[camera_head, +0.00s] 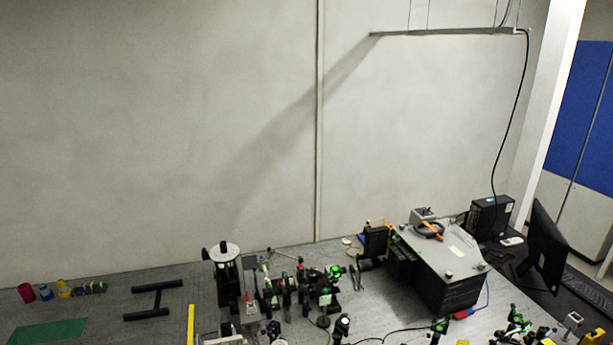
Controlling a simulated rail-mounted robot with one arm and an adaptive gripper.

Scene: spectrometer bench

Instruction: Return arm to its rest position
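My gripper and arm are not clearly seen in the head view, so their pose cannot be told. The optical bench (110,300) runs along the foot of the grey wall. A dark post-like device with a pale round top (225,252) stands on it near the middle. A row of optical mounts (290,290), some with green parts, stands just to its right. A large grey and black instrument box (445,262) sits at the right, with an orange-handled tool (431,230) on top.
Small coloured containers (45,292) stand at the far left, near a black H-shaped frame (155,300) and a green mat (47,332). More mounts (520,328) crowd the front right. A monitor (548,247) stands at the right. Bare bench shows at left.

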